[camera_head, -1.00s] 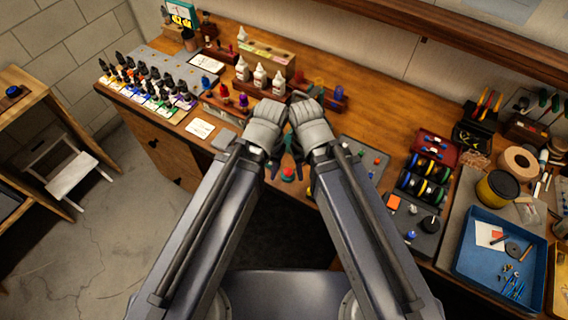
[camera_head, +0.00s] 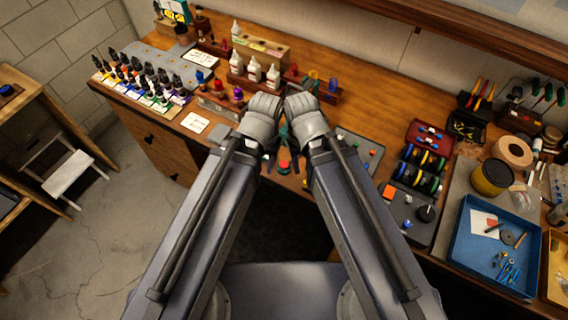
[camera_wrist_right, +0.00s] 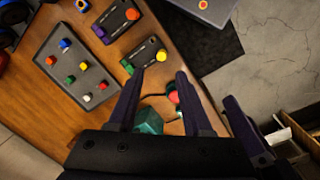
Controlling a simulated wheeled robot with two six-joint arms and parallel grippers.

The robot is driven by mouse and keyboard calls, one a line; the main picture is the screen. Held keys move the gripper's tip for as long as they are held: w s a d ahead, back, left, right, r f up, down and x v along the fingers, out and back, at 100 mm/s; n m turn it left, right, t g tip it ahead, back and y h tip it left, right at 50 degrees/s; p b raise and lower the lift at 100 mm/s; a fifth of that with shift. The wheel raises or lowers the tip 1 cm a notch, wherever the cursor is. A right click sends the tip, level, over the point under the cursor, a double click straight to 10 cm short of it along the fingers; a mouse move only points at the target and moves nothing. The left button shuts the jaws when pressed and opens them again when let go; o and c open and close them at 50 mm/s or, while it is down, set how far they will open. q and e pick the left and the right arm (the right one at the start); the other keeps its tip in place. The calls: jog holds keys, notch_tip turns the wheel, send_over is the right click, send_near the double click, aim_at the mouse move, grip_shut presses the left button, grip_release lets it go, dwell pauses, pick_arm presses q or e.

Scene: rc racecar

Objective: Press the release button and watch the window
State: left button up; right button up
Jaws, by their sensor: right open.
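A small red button-like knob (camera_wrist_right: 172,97) shows in the right wrist view, just left of a dark finger of my right gripper. A teal block (camera_wrist_right: 148,121) sits low between the fingers. My right gripper (camera_wrist_right: 159,75) is open with its fingers apart. In the head view a red knob (camera_head: 284,165) with green above it shows between my two hands, near the bench's front edge. My left gripper (camera_head: 270,160) is beside it on the left; its fingers are mostly hidden behind the hand. I cannot tell which part is the release button, and no window is clearly recognisable.
Two small control boxes (camera_wrist_right: 118,18) and a grey panel of coloured buttons (camera_wrist_right: 78,68) lie nearby on the wooden bench. Dropper bottles (camera_head: 255,70), dark paint bottles (camera_head: 140,72) and a blue tray (camera_head: 492,245) stand around. A small lit screen (camera_head: 176,12) is at the back left.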

jog(key=shift+c, duration=0.2)
grip_shut()
dwell(1.5)
